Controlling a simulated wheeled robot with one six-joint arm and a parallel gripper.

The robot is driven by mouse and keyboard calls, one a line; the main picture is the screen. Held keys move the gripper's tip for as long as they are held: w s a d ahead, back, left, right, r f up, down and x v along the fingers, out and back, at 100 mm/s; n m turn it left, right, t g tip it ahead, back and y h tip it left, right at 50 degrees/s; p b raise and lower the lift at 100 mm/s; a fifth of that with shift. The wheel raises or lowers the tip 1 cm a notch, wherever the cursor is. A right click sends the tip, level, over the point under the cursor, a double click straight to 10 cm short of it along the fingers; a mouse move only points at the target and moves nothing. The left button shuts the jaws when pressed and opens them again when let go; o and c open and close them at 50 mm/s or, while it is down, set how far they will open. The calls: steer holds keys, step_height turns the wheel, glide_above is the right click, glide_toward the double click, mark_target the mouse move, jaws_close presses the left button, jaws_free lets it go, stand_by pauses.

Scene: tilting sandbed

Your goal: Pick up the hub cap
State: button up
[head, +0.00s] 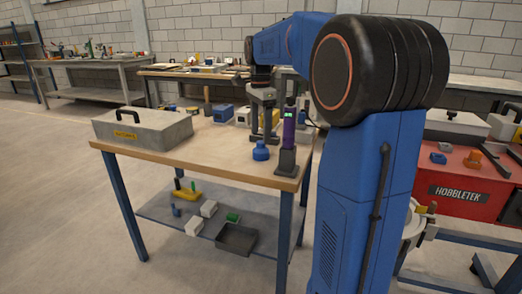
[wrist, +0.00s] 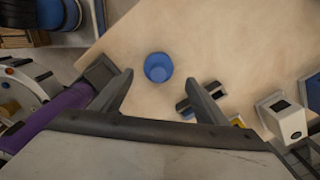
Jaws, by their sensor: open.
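A blue round piece with a narrower top, which I take for the hub cap, stands on the wooden tabletop near its front right part in the head view (head: 260,152). In the wrist view the blue piece (wrist: 158,67) lies just beyond and between the fingertips. My gripper (head: 265,138) points down over the table close to it. In the wrist view my gripper (wrist: 160,80) is open, with nothing between its fingers. I cannot tell the exact height of the fingertips above the piece, and I see no contact.
A purple cylinder on a dark base (head: 288,145) stands close to the right of the blue piece. A grey case (head: 145,127) sits at the table's left. In the wrist view a small dark object (wrist: 205,92) and a white box (wrist: 283,117) lie to the right. Bare wood surrounds the blue piece.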

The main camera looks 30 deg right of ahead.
mark_target(261, 141)
steer(key=shift+s+f, duration=0.1)
steer(key=shift+f, duration=2.7)
steer(key=shift+c, duration=0.6)
steer(key=c, duration=1)
